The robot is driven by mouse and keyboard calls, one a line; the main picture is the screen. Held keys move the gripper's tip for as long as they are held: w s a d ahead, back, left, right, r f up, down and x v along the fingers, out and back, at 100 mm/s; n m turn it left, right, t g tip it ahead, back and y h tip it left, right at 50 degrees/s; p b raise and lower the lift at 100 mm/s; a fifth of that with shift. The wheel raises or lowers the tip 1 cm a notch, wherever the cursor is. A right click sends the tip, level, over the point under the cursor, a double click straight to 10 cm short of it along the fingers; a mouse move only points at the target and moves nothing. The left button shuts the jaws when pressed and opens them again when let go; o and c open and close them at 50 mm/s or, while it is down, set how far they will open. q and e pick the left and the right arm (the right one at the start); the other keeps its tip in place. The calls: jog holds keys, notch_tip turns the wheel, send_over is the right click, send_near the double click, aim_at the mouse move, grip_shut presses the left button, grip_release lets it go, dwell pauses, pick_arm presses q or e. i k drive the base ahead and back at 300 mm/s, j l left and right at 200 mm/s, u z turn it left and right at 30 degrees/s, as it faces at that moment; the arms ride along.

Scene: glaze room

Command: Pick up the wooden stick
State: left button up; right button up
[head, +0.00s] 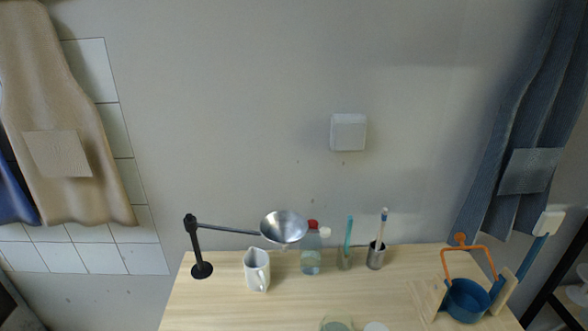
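No thing can be told for certain as the wooden stick. A pale stick with a bluish band (383,225) stands upright, slightly tilted, in a dark metal cup (376,258) at the back of the wooden table. Its lower end is hidden in the cup, and its material is too small to tell. A teal stick (349,231) stands just left of it in a greyish, see-through cup (345,261). Neither of my grippers shows in the head view.
On the table (210,305) stand a black stand (197,245) holding a metal funnel (284,226), a white jug (256,268), a clear bottle (310,256) and a blue pot (466,302) with an orange handle. A glass bowl (337,324) is cut off at the bottom.

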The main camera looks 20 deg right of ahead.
aim_at(384, 214)
jog(key=i+l+z, duration=0.15)
jog(key=l+z, duration=0.15)
jog(key=z, duration=0.15)
jog(key=i+l+z, duration=0.2)
jog(key=z, duration=0.25)
